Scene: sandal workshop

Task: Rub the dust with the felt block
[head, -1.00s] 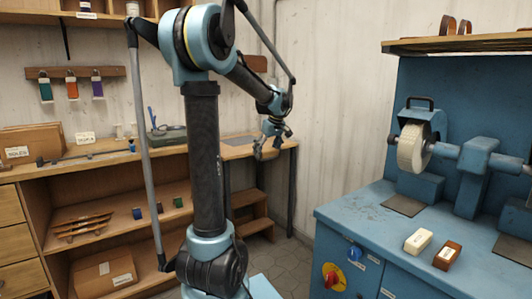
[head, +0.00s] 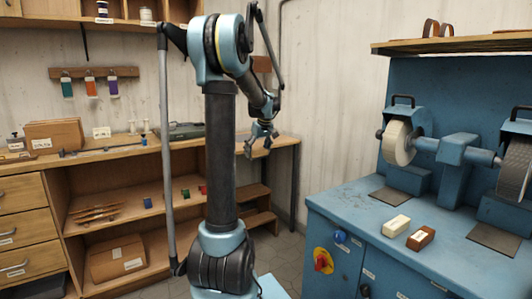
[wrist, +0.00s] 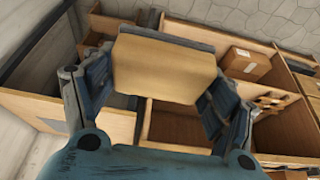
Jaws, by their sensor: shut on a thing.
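My gripper (head: 262,140) is raised in front of the back wall, near the right end of the wooden bench. In the wrist view its fingers (wrist: 155,92) are closed on the sides of a plain tan block (wrist: 165,70), seemingly the felt block. The block's far side is hidden, and I cannot make it out in the head view. Dark rectangular patches (head: 391,196) lie below the wheels on the blue machine's top; I cannot tell whether they are dust or mats.
The blue machine (head: 345,205) stands at the right, with grinding wheels (head: 398,143), a cream block (head: 397,225) and a brown block (head: 421,238) on top. A wooden bench (head: 85,160) with shelves and drawers runs along the left. Tiled floor (head: 285,250) shows between them.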

